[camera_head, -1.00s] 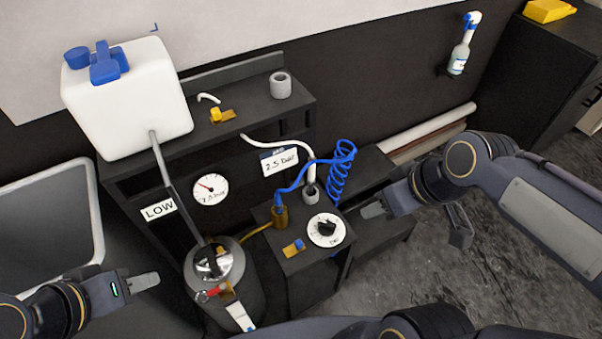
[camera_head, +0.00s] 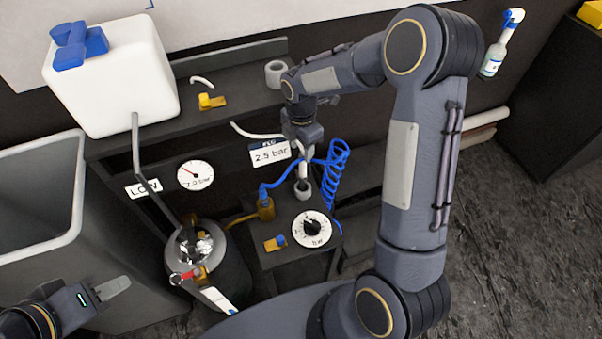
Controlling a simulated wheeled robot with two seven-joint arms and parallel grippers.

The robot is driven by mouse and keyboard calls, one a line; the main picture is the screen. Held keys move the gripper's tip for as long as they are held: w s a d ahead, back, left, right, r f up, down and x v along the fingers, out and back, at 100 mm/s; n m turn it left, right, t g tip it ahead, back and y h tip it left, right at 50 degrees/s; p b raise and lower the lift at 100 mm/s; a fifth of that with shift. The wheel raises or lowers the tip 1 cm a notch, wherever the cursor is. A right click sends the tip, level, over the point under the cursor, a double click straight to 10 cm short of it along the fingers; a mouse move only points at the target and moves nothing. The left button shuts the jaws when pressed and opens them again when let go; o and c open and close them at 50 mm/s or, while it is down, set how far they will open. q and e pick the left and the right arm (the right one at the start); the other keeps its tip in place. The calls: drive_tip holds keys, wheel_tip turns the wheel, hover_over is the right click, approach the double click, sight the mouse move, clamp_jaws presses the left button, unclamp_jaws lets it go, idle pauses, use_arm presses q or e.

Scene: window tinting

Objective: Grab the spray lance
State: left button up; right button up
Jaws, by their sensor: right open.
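The white curved spray lance (camera_head: 303,168) stands in a small grey cup holder (camera_head: 302,190) on the low dark bench. Its curved end (camera_head: 250,133) sticks out to the left above the pressure sign. A blue coiled hose (camera_head: 337,175) runs beside it. My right gripper (camera_head: 303,147) is open and points down at the upper part of the lance, hiding its bend. I cannot tell whether the fingers touch it. My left gripper (camera_head: 118,289) is at the lower left, away from the lance; its finger gap is not clear.
A dial (camera_head: 311,229) and a brass fitting (camera_head: 266,208) are on the low bench. A metal tank (camera_head: 208,255) stands left of it. A white canister (camera_head: 112,85) sits on the shelf above, and a grey bin (camera_head: 75,180) is at far left.

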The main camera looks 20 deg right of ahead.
sight(303, 154)
wheel_tip(303, 154, down, 6)
drive_tip(key=shift+s+d+r+p, duration=0.1)
drive_tip(key=shift+d+r+p, duration=0.1)
drive_tip(key=shift+p, duration=0.1)
clamp_jaws()
drive_tip(key=shift+r, duration=0.1)
